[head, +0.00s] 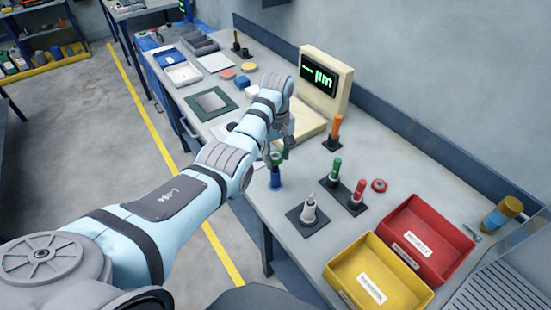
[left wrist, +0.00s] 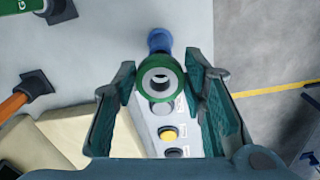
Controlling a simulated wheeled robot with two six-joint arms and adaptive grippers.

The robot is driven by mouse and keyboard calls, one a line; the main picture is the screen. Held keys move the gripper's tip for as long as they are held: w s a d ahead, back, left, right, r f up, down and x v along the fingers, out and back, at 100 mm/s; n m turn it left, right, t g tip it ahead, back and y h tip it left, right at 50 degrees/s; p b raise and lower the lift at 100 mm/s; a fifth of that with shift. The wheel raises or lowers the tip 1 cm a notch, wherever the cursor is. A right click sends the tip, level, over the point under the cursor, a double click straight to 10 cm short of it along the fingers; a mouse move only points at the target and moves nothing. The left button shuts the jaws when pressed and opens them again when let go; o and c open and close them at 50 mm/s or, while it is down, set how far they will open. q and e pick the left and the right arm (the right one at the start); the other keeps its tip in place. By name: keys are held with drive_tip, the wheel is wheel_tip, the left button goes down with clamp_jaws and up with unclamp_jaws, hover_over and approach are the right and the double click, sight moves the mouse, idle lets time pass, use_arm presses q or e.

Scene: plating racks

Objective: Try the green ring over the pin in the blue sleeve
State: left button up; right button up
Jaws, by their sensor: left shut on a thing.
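My left gripper (head: 281,148) is shut on the green ring (head: 275,158), near the table's front edge in the head view. The left wrist view shows the ring (left wrist: 159,80) between the two fingertips, with its hole facing the camera. The blue sleeve (head: 275,180) shows just below the ring in the head view. It shows just beyond the ring in the left wrist view (left wrist: 159,40). The ring hides the sleeve's near end, and I cannot tell whether a pin is in the ring's hole. My right gripper is not in view.
Green (head: 335,171), red (head: 357,192) and orange (head: 335,130) handles stand on dark bases to the right. A grey pin (head: 309,212) stands nearer. Yellow (head: 381,290) and red (head: 440,237) bins fill the front right. A cream display unit (head: 340,85) stands behind the gripper.

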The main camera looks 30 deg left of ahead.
use_arm(q)
drive_tip(key=shift+r, duration=1.7)
drive_tip(key=shift+f, duration=0.1)
